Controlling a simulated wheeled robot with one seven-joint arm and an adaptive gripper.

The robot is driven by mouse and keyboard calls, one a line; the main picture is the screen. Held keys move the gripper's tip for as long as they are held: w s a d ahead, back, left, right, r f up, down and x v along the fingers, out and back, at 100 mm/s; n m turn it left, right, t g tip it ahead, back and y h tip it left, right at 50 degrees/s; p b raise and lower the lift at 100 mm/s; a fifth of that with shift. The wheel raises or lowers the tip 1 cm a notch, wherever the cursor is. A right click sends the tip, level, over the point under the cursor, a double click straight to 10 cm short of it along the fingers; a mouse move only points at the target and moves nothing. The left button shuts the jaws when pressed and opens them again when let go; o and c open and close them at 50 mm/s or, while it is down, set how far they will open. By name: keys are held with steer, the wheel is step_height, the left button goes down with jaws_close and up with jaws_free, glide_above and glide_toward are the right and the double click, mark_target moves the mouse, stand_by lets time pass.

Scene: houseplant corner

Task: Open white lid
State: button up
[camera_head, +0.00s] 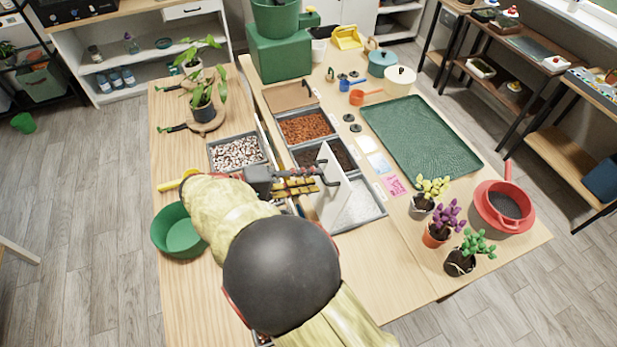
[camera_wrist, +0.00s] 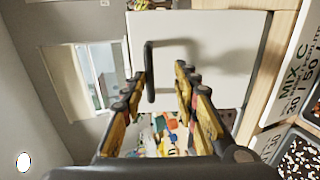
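The white lid (camera_head: 333,203) stands nearly upright at one side of a bin holding white granules (camera_head: 362,205). Its broad white face also fills the upper part of the wrist view (camera_wrist: 215,55). The dark bar handle (camera_wrist: 149,72) stands out from the lid, just beside the left fingertip in that view. My gripper (camera_head: 318,181) is at the handle side of the lid. In the wrist view, its yellow-and-black fingers (camera_wrist: 160,90) are spread apart with a clear gap and hold nothing between them. I cannot tell whether a finger touches the handle.
Bins of reddish bark (camera_head: 306,127) and pebbles (camera_head: 238,152) lie beside the lid. A green tray (camera_head: 422,135), potted plants (camera_head: 436,232) and a red pan (camera_head: 503,205) stand to the right. A green bowl (camera_head: 180,238) is at the left.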

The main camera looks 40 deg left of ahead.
steer(key=shift+r, duration=0.2)
step_height(320, 180, up, 10)
stand_by(0.6)
steer(key=shift+a+f, duration=0.1)
stand_by(0.4)
